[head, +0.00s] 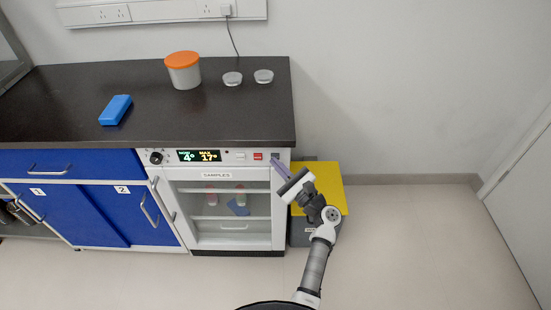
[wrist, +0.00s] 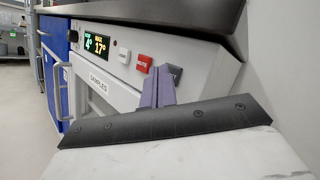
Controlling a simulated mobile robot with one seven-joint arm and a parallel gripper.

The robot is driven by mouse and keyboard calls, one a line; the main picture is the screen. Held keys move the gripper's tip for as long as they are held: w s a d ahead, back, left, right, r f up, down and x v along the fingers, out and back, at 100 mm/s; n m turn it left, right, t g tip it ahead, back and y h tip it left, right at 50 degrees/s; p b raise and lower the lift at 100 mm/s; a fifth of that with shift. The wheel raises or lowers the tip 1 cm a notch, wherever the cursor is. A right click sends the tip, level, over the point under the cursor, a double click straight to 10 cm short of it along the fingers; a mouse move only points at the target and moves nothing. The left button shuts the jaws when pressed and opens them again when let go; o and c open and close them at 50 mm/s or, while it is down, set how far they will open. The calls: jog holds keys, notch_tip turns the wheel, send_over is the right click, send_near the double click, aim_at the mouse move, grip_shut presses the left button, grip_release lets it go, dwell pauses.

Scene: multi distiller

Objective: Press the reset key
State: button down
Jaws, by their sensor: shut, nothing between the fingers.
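The fridge-like unit's control panel (head: 215,157) carries a row of keys to the right of its display. In the wrist view these are a white key (wrist: 124,55), a red key (wrist: 144,63) and a dark grey key (wrist: 175,70). Their labels are too small to read surely, so I cannot tell which is the reset key. My gripper (head: 275,160) is shut and empty, its purple fingers (wrist: 163,72) pointing at the panel's right end. The fingertips overlap the dark key in the wrist view and partly hide it. I cannot tell whether they touch it.
The panel display (head: 199,156) reads 4° and 17°, with a black knob (head: 156,157) left of it. The dark countertop (head: 230,120) overhangs just above. A glass door labelled SAMPLES (head: 215,205) is below. A yellow-lidded grey bin (head: 330,185) stands at the right.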

jog(key=shift+s, duration=0.1)
dwell(0.3)
jog(key=shift+s, duration=0.3)
jog(key=s+p, duration=0.3)
jog(key=s, duration=0.3)
dwell(0.4)
dwell(0.7)
